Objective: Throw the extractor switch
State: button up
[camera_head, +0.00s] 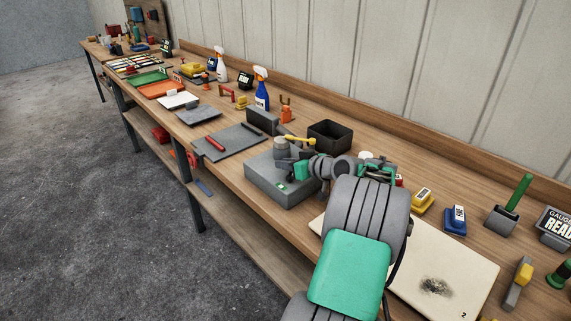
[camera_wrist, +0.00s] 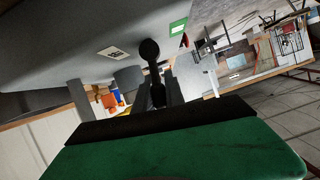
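A grey box (camera_head: 262,180) with a small green label (camera_head: 281,188) stands at the bench's front edge, a grey round post (camera_head: 281,143) on top. In the wrist view the grey box (camera_wrist: 75,35) fills the upper left, with its green label (camera_wrist: 178,27). A dark lever with a round black knob (camera_wrist: 149,49) stands out from the box there; I take it for the extractor switch, though no readable wording confirms it. My gripper (camera_head: 291,165) is low over the box. Its dark fingers (camera_wrist: 160,88) are at the lever's stem; whether they grip it is hidden.
A dark open bin (camera_head: 330,135) is behind my wrist. A yellow-handled tool (camera_head: 300,139) lies close behind the box. A grey mat (camera_head: 228,143) with a red stick is to the left. A pale board (camera_head: 450,265) lies to the right, with yellow and blue blocks behind it.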

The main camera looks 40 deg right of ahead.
grip_shut()
jog(key=shift+d+m+y+p, duration=0.3)
jog(key=shift+d+m, duration=0.05)
jog(key=shift+m, duration=0.15)
jog(key=shift+d+f+m+y+p, duration=0.2)
jog(key=shift+d+m+y+p, duration=0.25)
jog(key=shift+m+y, duration=0.45)
jog(key=o, duration=0.5)
grip_release()
jog(key=shift+o, duration=0.2)
